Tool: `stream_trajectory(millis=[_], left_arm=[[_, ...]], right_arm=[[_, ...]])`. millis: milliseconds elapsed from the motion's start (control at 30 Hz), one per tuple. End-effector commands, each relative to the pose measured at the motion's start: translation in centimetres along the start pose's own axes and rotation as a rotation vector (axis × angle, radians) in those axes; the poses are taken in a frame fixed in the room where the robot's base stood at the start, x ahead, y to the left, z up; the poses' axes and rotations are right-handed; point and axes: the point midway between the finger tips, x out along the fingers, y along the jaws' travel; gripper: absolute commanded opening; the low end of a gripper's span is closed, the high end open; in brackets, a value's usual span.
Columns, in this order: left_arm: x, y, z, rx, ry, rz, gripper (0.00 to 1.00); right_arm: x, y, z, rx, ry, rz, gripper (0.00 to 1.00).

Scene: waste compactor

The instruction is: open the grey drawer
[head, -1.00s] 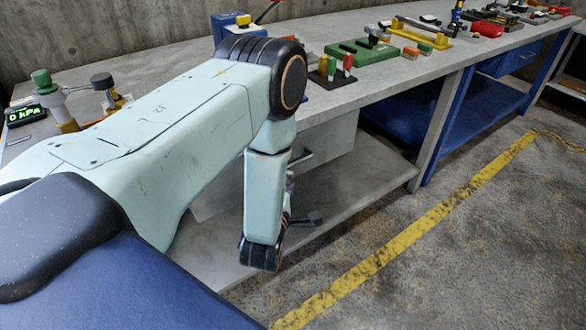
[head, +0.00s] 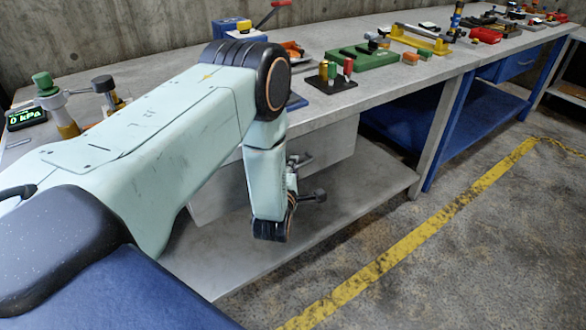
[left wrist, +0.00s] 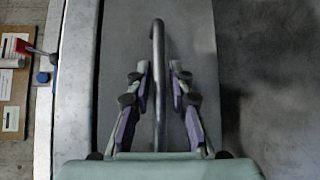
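The grey drawer (head: 335,142) hangs under the workbench top, partly hidden behind my left arm in the head view. Its front fills the middle of the left wrist view (left wrist: 195,40). A metal bar handle (left wrist: 158,35) runs along that front. My left gripper (left wrist: 160,68) is open, with one finger on each side of the handle. I see gaps between the fingers and the bar; how deep the bar sits between them I cannot tell. In the head view the gripper is mostly hidden by the wrist. My right gripper is not in view.
The workbench top (head: 330,108) above the drawer carries a dark block with coloured pegs (head: 333,82) and a green fixture (head: 362,57). A lower shelf (head: 365,190) lies below. The floor in front, with a yellow line (head: 430,225), is clear.

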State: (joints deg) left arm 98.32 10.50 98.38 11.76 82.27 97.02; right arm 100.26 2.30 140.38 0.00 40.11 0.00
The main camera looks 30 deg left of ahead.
Motion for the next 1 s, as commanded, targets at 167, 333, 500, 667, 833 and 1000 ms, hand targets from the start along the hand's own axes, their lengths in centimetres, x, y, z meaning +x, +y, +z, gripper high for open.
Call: stream_trajectory(millis=[167, 333, 500, 667, 833, 1000], left_arm=[[-0.01, -0.01, 0.03, 0.0, -0.001, 0.0, 0.1], [-0.02, 0.01, 0.02, 0.0, 0.0, 0.0, 0.0], [-0.03, 0.01, -0.01, 0.0, 0.0, 0.0, 0.0], [-0.03, 0.0, -0.03, 0.0, 0.001, 0.0, 0.0], [-0.03, 0.0, -0.04, 0.0, 0.001, 0.0, 0.0], [-0.05, -0.01, -0.03, 0.0, 0.001, 0.0, 0.0]], right_arm=[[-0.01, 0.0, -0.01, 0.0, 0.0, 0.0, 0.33], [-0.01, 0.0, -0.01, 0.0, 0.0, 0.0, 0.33], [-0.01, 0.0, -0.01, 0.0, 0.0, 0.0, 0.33], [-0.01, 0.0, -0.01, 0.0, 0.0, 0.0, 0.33], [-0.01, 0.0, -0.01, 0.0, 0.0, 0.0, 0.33], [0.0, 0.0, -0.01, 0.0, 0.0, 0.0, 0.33]])
